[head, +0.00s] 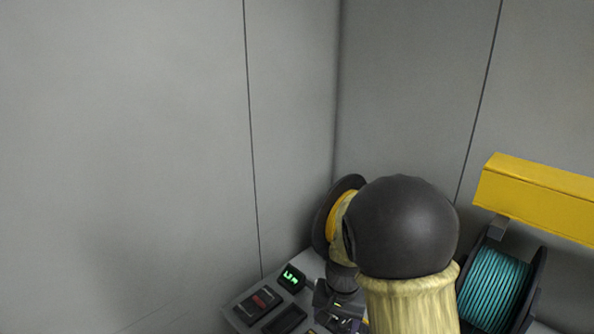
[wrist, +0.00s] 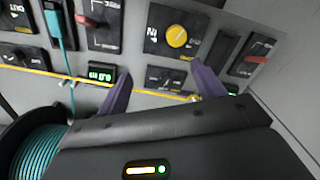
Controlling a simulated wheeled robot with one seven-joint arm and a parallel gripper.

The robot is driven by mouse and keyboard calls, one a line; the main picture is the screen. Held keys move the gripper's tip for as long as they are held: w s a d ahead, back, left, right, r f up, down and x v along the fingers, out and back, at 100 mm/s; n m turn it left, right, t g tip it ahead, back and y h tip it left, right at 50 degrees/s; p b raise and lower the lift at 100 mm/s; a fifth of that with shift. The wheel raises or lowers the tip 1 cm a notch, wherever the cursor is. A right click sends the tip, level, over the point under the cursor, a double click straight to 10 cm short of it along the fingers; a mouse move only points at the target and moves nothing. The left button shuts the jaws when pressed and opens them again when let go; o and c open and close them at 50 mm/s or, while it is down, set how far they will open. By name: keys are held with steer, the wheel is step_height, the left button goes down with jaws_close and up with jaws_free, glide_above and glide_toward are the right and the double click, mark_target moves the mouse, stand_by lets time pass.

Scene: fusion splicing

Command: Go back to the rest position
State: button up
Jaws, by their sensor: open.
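My gripper shows in the wrist view (wrist: 160,95) with its two purple fingers spread wide apart. No object is held between them. Behind the fingers is a grey panel (wrist: 130,50) with black modules, including one with a yellow knob (wrist: 177,37). In the head view my arm, a dark rounded joint with a pale yellowish sleeve, covers much of the work area. The gripper itself is mostly hidden there, low behind the arm.
A teal cable spool (head: 492,285) stands at the right under a yellow beam (head: 540,195). A spool with yellow cable (head: 338,215) is partly behind my arm. A teal connector and cable (wrist: 62,40) are on the panel. Grey walls (head: 130,130) enclose the corner.

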steer(key=s+d+r+n+t, duration=0.1)
steer(key=s+d+r+n, duration=0.1)
steer(key=s, duration=0.3)
steer(key=s+d+r+n+t, duration=0.1)
steer(key=s+d+r, duration=0.1)
steer(key=s+d, duration=0.2)
steer(key=s, duration=0.2)
steer(key=shift+s+n, duration=0.3)
steer(key=shift+n, duration=0.1)
steer(key=shift+s+d+r, duration=0.1)
steer(key=shift+s+d, duration=0.05)
stand_by(1.8)
